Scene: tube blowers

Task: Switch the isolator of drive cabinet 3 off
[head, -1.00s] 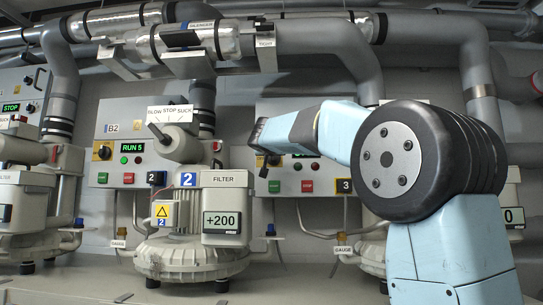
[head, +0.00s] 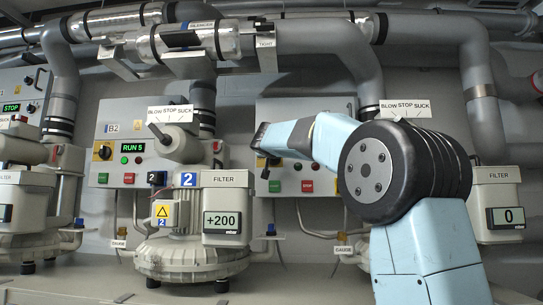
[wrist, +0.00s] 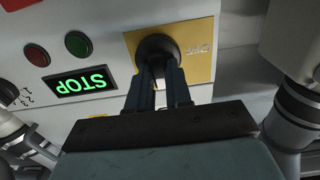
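Drive cabinet 3 (head: 275,115) is behind my arm in the head view; its number plate is hidden. My gripper is at its left part, where the arm covers the isolator and most of the display. In the wrist view the cabinet appears upside down. The isolator, a black round knob (wrist: 156,45), sits on a yellow plate (wrist: 200,66) with OFF lettering on its right. My gripper (wrist: 158,74) has its two dark fingers at the knob, with a narrow gap between them. Whether they press on its handle I cannot tell. The display (wrist: 80,84) reads STOP in green.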

